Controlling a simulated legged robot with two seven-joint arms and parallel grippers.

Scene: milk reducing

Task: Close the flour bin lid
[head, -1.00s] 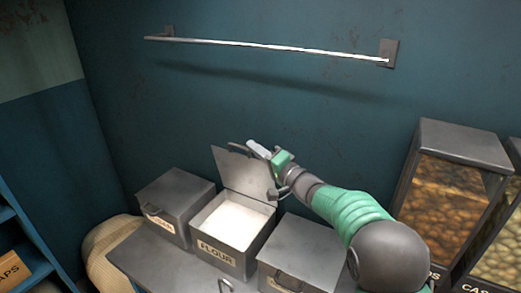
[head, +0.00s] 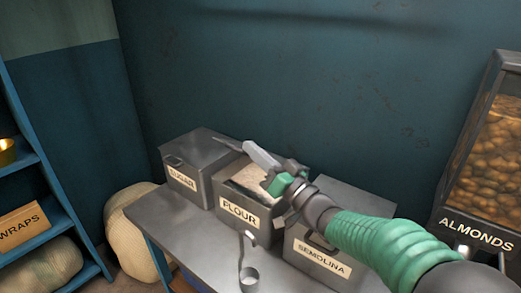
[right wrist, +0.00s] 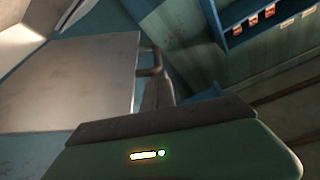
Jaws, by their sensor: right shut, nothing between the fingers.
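The flour bin (head: 238,208), a grey box labelled FLOUR, stands between the sugar and semolina bins. Pale flour shows in its opening, so it is not fully covered. Its grey lid (head: 230,143) is mostly hidden behind my right gripper (head: 258,153), and its exact angle is hard to tell. In the right wrist view a flat grey panel, apparently the lid (right wrist: 75,85), has a bar handle (right wrist: 152,62) beside the gripper's finger (right wrist: 158,95). My right gripper is shut and empty, above the bin; contact with the lid cannot be told. My left gripper is not in view.
The closed sugar bin (head: 190,170) is left of the flour bin, the semolina bin (head: 322,255) right. A metal scoop (head: 247,270) is at the front of the grey table (head: 175,222). An almond dispenser (head: 490,150) stands right, blue shelves (head: 45,185) left.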

